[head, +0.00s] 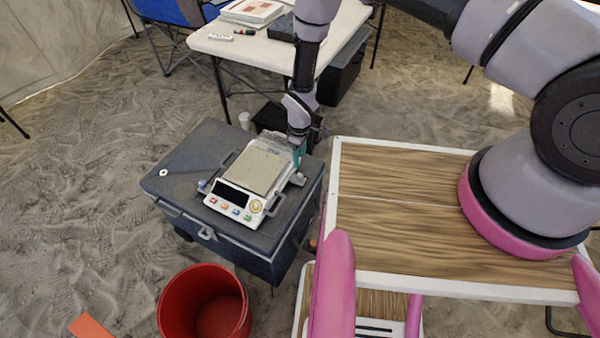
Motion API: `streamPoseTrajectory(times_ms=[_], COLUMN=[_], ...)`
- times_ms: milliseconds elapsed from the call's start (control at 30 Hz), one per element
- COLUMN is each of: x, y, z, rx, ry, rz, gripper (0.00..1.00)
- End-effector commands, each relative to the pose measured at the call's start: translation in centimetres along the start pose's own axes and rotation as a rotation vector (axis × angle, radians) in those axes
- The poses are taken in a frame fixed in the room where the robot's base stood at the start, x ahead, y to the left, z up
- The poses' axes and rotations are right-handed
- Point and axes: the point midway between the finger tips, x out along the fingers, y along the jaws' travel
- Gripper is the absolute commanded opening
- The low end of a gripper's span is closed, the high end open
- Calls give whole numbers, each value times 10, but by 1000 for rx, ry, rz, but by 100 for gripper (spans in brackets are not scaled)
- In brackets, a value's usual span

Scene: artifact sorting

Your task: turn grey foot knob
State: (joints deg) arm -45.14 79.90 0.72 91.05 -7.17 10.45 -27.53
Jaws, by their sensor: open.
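A white balance (246,183) with a dark display and coloured buttons stands on a dark grey case. A small grey foot knob (297,179) sticks out at the balance's right side. Another small bluish-grey knob (203,186) shows at its front left. My gripper (299,154) points down at the balance's back right corner, just behind the grey knob in the picture. Its teal fingertips are open. The view is too small to tell whether they touch anything; the arm hides part of the balance's far right edge.
The dark grey case (170,199) carries the balance and a small white ring (164,173). A red bucket (204,303) stands in front on the sand. A white table (335,38) with papers is behind. My wood-topped base is at right.

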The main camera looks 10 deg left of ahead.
Motion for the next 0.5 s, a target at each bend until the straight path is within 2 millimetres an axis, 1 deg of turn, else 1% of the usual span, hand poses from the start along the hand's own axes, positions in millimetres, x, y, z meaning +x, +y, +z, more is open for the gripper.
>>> streamPoseTrajectory(times_ms=[300,400,500], x=[59,75,86], y=[0,0,1], z=[1,1,0], rx=[4,3,3], ry=[-2,-1,-1], rz=[0,0,1], gripper=[60,60,60])
